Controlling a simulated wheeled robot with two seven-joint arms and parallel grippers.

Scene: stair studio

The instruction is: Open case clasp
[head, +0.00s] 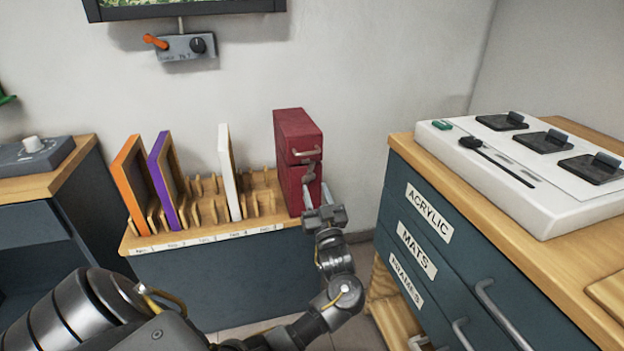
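A dark red case (291,135) stands upright at the right end of the wooden slotted rack. My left gripper (317,195) is right in front of the lower part of the case, just below that metal piece. Its fingertips are small and overlap the case, so I cannot tell whether they touch it or how far apart they are. The gripper hides part of the case's lower front. My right gripper is not in view.
The wooden rack (203,232) also holds orange, purple and white panels (225,170) to the left. A dark drawer cabinet (455,255) with a white device (550,185) on top stands close on the right. A wall box (187,47) with an orange lever hangs above.

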